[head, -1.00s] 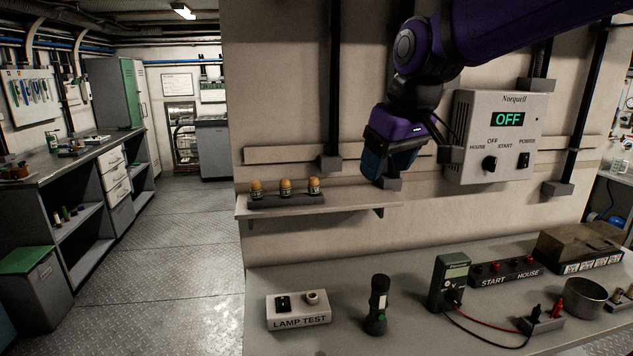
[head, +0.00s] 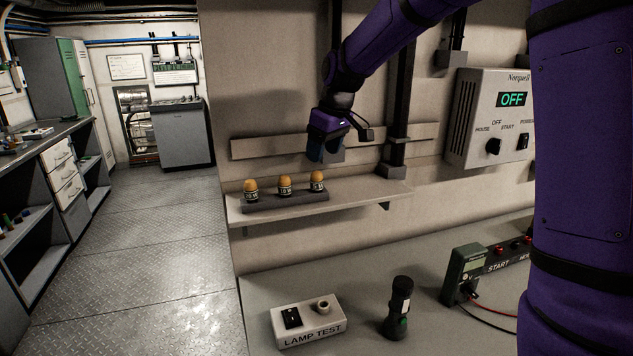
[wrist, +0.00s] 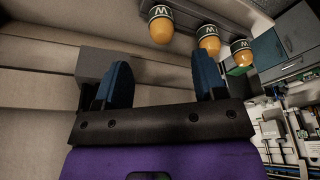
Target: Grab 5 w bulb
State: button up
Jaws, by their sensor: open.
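Three amber bulbs with dark labelled bases stand upright in a dark rack (head: 286,203) on the wall shelf. They are the left bulb (head: 251,189), the middle bulb (head: 284,185) and the right bulb (head: 317,180). Their labels end in W, but I cannot read the numbers surely enough to pick out the 5 W one. My gripper (head: 322,152) is above and just behind the right bulb, apart from it. In the wrist view my gripper (wrist: 160,85) has its two blue fingers spread with nothing between them. The bulbs show there at the upper right, beyond the fingers.
The shelf (head: 370,190) has free room right of the rack. A vertical post (head: 398,100) stands right of my gripper. Below, the bench holds a lamp test box (head: 306,320), a torch (head: 398,308) and a meter (head: 463,273). A control box (head: 495,118) reads OFF.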

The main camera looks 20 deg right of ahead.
aim_at(318, 171)
jog(key=x, duration=0.8)
jog(key=shift+s+f, duration=0.1)
jog(key=shift+s, duration=0.1)
jog(key=c, duration=1)
